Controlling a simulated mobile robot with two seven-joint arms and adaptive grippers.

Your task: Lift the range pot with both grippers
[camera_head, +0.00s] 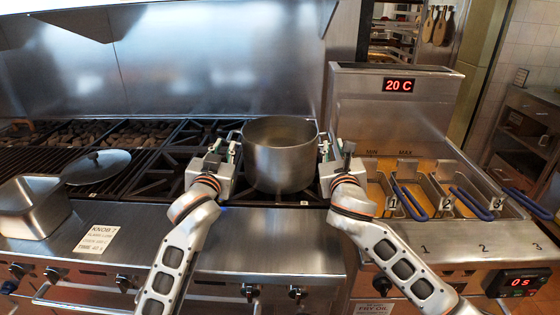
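The range pot (281,158) is a tall steel pot standing upright on the dark burner grates, near the middle of the view. It has a loop handle on each side. My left gripper (230,150) is at the pot's left handle, and my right gripper (326,150) is at its right handle. The fingers are small and partly hidden by the gripper bodies, so I cannot tell whether they are closed on the handles. The pot appears to rest on the grates.
At right stands a fryer (392,105) with blue-handled baskets. Burner knobs line the front panel. Bare grates lie left of the pot.

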